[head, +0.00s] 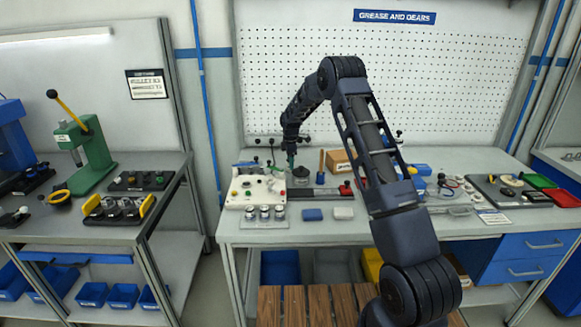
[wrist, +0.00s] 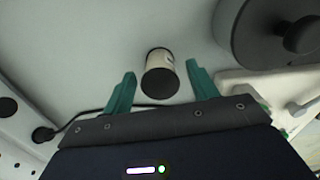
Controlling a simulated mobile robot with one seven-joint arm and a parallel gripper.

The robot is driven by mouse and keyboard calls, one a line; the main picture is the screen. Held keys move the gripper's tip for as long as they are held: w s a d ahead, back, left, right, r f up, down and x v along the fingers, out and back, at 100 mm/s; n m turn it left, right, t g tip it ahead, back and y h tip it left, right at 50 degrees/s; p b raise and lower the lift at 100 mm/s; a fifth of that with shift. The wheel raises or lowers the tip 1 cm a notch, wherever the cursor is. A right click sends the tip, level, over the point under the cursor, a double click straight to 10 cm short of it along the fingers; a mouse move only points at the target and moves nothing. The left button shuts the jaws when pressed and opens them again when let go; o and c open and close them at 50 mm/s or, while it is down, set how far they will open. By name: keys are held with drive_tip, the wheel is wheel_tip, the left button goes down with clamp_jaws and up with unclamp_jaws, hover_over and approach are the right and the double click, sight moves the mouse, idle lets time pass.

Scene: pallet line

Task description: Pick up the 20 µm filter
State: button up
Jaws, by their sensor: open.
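A short canister (wrist: 159,65) with a pale side, a small unreadable label and a dark end shows in the wrist view. I cannot tell from its label whether it is the 20 µm filter. My gripper (wrist: 160,70) is open, with one green finger on each side of the canister and gaps left on both sides. In the head view my gripper (head: 290,160) is low over the back of the middle bench, and I cannot make out the canister there. Small silver-and-dark cylinders (head: 264,213) stand on a clear stand at the bench's front left.
A dark round piece with a knob (wrist: 285,35) stands close right of the canister. A white control box (head: 256,190) is left of my gripper on the bench (head: 385,232). A black cable (wrist: 85,115) runs behind the fingers.

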drive_tip(key=c, duration=1)
